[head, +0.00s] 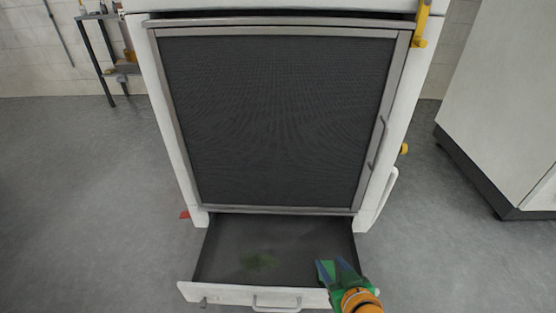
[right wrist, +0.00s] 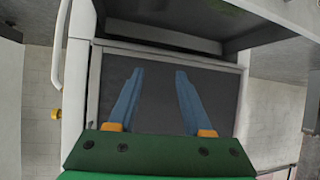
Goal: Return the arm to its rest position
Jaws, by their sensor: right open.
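The washer's white body (head: 146,70) stands ahead of me with its dark mesh door (head: 280,110) shut. My left gripper is out of view.
The drawer's white front has a bar handle (head: 277,303). A door handle (head: 379,142) and a yellow knob (head: 404,149) are on the washer's right side. A light cabinet (head: 508,95) stands at right, a dark-legged table (head: 99,60) at back left.

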